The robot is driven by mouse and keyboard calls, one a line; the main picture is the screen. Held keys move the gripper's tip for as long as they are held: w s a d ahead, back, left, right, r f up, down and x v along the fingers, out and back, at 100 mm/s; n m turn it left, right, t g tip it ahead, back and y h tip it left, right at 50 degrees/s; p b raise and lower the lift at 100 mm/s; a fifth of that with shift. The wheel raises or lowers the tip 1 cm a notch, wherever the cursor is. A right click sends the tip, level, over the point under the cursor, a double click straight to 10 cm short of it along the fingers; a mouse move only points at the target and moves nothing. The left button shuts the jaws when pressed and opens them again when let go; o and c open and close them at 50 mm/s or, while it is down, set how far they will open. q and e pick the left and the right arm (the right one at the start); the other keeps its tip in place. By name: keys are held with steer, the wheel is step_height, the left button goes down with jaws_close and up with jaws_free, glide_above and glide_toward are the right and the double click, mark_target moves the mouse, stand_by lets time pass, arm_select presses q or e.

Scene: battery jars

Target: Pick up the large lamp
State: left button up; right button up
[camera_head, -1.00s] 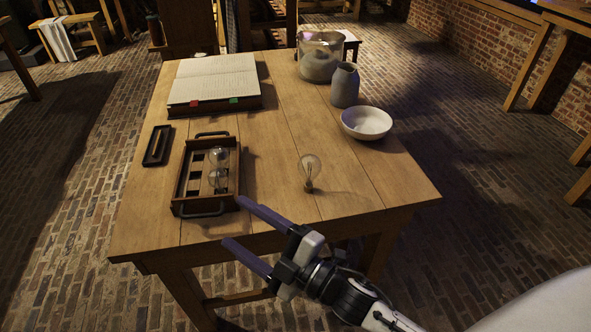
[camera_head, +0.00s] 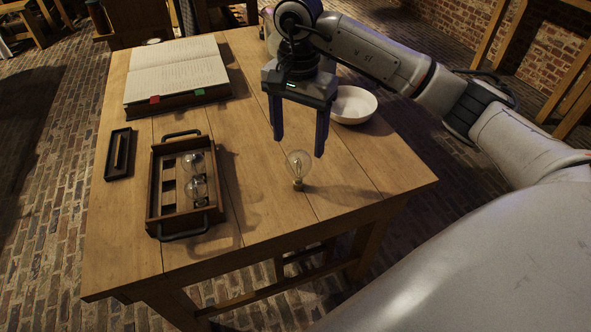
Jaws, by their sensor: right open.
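The large lamp (camera_head: 299,167), a clear glass bulb with a brass-coloured base, stands on the table right of the tray, base down. My right gripper (camera_head: 299,147) is open and points down. Its two dark fingers come down behind and above the lamp in the picture, one to each side of the bulb's line; I cannot tell whether they touch it. Two smaller glass bulbs (camera_head: 196,178) sit in a wooden tray with handles (camera_head: 154,186). My left gripper is not in view.
An open book (camera_head: 177,70) lies at the back left of the wooden table (camera_head: 250,225). A small dark tray (camera_head: 119,154) lies at the left edge. A white bowl (camera_head: 353,104) stands behind my right gripper. The table front is clear.

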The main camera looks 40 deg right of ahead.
mark_target(299, 165)
step_height(299, 165, down, 9)
steer(key=shift+r+p, duration=0.1)
steer(key=shift+p, duration=0.2)
steer(key=c, duration=1.2)
